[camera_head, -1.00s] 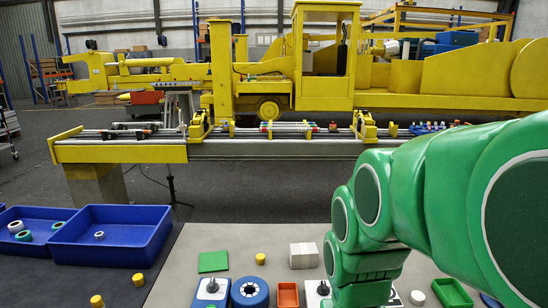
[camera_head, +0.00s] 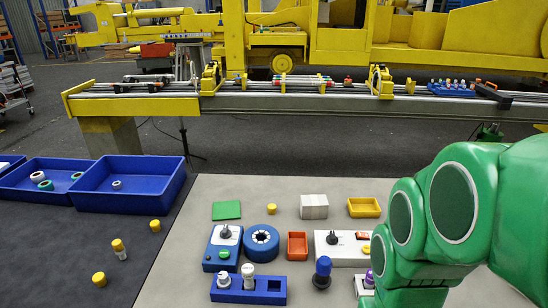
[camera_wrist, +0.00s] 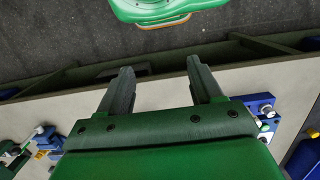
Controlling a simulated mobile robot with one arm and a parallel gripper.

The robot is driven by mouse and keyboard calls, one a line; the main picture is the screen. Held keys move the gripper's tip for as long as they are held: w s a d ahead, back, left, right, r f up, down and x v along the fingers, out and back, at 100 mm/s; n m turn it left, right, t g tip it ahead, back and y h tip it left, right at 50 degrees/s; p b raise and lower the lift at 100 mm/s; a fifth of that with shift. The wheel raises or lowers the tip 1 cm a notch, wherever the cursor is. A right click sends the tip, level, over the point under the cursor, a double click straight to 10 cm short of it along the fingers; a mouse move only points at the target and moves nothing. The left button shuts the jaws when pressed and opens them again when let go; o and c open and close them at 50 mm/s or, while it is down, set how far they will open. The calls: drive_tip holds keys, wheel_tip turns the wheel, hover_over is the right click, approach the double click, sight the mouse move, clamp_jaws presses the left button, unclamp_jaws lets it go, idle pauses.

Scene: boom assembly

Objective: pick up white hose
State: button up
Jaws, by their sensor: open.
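My gripper (camera_wrist: 159,66) is open in the wrist view, with nothing between its fingers. It hangs over the edge of a pale table, apart from the pieces there. In the head view my green arm fills the right side and the fingers are out of sight. I cannot make out the white hose for certain. A white cylinder (camera_head: 248,271) stands upright in a blue block on the table. A blue rack (camera_head: 452,91) on the far yellow beam holds several small pieces, some pale, too small to tell apart.
The pale worktop (camera_head: 215,192) carries a blue ring (camera_head: 261,241), an orange tray (camera_head: 298,246), a yellow tray (camera_head: 364,208) and a white block (camera_head: 314,207). A blue bin (camera_head: 118,206) stands at the left. A dark floor gap separates the worktop from the yellow beam (camera_head: 330,105).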

drive_tip(key=m+y, duration=1.3)
drive_tip(key=m, duration=0.3)
approach(248, 271)
wheel_tip(248, 271, down, 3)
drive_tip(key=a, duration=0.2)
drive_tip(key=shift+w+x, duration=0.1)
drive_tip(key=shift+x, duration=1.9)
drive_tip(key=shift+w+x, duration=0.15)
drive_tip(key=shift+x, duration=1.85)
clamp_jaws()
